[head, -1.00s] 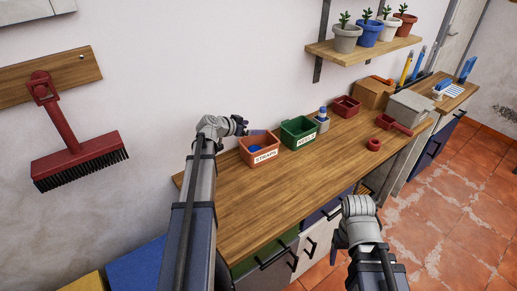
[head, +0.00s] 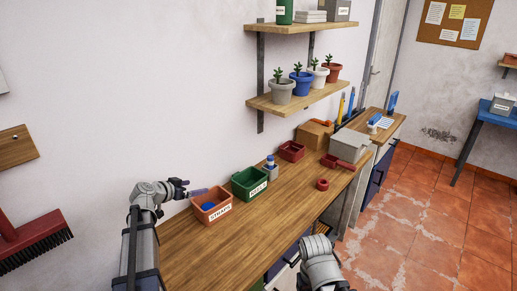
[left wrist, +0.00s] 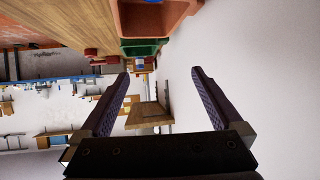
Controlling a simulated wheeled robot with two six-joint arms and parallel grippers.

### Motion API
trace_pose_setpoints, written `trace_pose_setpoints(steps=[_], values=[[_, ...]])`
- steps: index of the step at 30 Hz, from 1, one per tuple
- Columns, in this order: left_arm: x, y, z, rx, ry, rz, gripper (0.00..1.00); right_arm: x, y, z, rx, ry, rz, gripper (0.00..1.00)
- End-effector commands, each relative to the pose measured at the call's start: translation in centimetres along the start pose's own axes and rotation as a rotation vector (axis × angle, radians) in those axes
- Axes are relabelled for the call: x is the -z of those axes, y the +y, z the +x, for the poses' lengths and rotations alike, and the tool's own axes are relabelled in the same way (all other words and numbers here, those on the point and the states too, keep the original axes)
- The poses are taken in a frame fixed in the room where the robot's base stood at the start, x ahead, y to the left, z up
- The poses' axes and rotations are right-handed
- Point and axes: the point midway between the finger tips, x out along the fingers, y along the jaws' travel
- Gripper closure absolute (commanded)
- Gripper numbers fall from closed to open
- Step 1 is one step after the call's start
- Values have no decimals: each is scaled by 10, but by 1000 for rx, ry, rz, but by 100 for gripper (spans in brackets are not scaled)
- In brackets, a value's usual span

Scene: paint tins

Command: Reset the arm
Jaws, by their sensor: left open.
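My left gripper (head: 196,191) is above the back left part of the wooden workbench (head: 255,222), close to the orange bin. In the left wrist view its two fingers (left wrist: 160,85) stand wide apart with nothing between them. The orange bin (head: 211,214), labelled as straps, holds something blue. My right arm shows at the bottom of the head view, in front of the bench; its fingers are hidden.
A green bin (head: 249,184), a small bottle (head: 271,169) and a red bin (head: 291,151) stand along the wall. A red tape roll (head: 322,184) lies near the front edge. Potted plants stand on the shelf (head: 300,98). The bench's near middle is clear.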

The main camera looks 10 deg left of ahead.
Motion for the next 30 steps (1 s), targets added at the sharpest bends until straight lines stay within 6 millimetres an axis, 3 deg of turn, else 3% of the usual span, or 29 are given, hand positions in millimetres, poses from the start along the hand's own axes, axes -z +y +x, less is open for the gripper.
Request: trace_pose_setpoints(steps=[16, 18, 22, 30], values=[[-2, -1, 78, -2, 0, 2, 0, 2, -4, 39, 0, 0, 0, 29], [11, 0, 69, 0, 0, 0, 0, 1, -2, 23, 0, 0, 0, 29], [20, 0, 63, 0, 0, 0, 0, 1, -1, 12, 0, 0, 0, 29], [23, 0, 61, 0, 0, 0, 0, 1, -1, 9, 0, 0, 0, 29]])
